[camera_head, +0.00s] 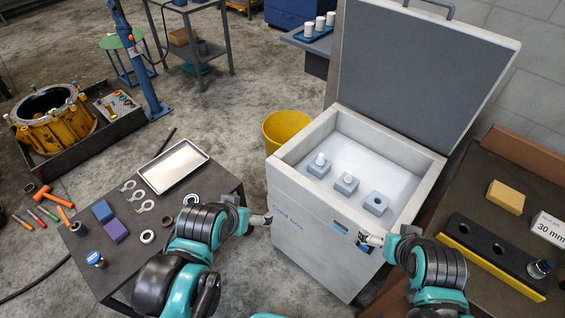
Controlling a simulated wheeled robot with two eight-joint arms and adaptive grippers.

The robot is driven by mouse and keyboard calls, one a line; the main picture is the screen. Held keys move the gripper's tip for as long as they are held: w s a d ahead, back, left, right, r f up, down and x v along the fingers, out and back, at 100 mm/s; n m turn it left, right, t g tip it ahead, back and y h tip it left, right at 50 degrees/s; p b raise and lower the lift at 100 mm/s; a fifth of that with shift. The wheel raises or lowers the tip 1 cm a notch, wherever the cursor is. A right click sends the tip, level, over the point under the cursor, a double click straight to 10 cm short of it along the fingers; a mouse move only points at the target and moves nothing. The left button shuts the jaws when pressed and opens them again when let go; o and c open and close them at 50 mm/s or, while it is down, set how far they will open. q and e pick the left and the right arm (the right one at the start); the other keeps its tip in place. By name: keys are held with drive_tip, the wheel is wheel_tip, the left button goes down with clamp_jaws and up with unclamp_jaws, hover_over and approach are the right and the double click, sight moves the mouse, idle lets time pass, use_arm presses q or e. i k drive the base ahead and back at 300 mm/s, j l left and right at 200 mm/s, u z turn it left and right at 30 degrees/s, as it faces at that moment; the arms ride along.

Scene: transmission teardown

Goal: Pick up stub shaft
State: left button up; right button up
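The open cold box (282,172) stands in the middle. Inside it, two short white cylindrical parts stand upright in blue-grey blocks: a left one (320,159) and a middle one (348,178). They look like shafts; no label tells which is the stub shaft. A third block (376,203) to the right shows a dark, empty hole. My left gripper (265,219) is outside the box at its front left side. My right gripper (367,238) is by the box's front right, apart from the white parts. Both grippers' fingers are too small to judge.
The raised lid (425,65) stands behind the box. The left table (128,258) holds a metal tray (173,166), rings and purple blocks. The right bench has a black and yellow block with holes (478,248). A yellow bucket (286,125) stands left of the box.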

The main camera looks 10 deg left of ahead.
sight(320, 161)
drive_tip(key=i+j+z, duration=0.15)
drive_tip(key=z, duration=0.2)
drive_tip(key=i+j+z, duration=0.25)
drive_tip(key=z, duration=0.15)
drive_tip(key=i+j+z, duration=0.2)
drive_tip(key=z, duration=0.15)
